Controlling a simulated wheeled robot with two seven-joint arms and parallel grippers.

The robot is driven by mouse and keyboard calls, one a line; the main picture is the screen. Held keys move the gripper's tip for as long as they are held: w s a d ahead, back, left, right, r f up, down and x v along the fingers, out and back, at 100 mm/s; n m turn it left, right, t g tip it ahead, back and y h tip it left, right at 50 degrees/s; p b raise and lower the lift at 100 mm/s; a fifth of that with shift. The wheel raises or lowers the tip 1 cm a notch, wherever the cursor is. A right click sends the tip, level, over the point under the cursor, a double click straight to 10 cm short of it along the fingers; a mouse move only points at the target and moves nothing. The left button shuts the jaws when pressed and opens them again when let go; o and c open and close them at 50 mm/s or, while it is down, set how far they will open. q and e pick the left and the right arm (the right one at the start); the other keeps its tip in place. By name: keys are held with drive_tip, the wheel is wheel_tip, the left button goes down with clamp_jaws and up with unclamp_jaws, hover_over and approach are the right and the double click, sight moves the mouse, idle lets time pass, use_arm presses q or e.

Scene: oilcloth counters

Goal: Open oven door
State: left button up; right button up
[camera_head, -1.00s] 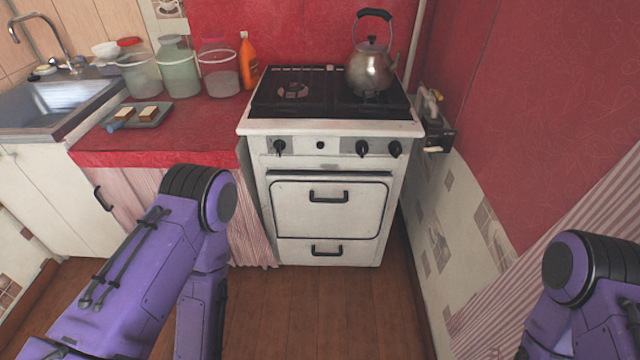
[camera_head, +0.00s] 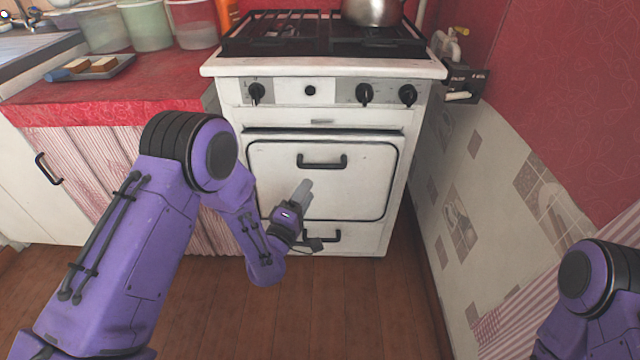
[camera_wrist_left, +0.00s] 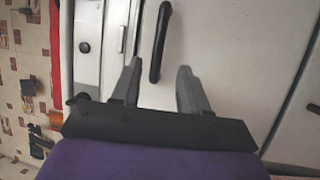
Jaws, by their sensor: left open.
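The white oven door (camera_head: 270,172) is closed in the front of the stove, with a black bar handle (camera_head: 322,166) near its top. My left gripper (camera_head: 306,186) is in front of the door, a little below and left of the handle in the head view. In the left wrist view, the open fingers of my left gripper (camera_wrist_left: 158,80) point at the door, and the dark handle (camera_wrist_left: 160,42) lies ahead, between the lines of the two fingers. I cannot tell whether they touch it. Of my right arm, only purple upper links show; its gripper is out of view.
A second handle (camera_head: 338,236) sits on the lower drawer, partly behind my left gripper. A kettle (camera_head: 372,10) stands on the stove top. A red counter (camera_head: 110,100) with a tray (camera_head: 88,72) is at the left. A tiled wall (camera_head: 470,200) is close on the right.

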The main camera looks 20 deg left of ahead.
sight(321, 166)
use_arm(q)
drive_tip(key=x, duration=1)
drive_tip(key=shift+r+b, duration=0.1)
drive_tip(key=shift+b, duration=0.2)
clamp_jaws()
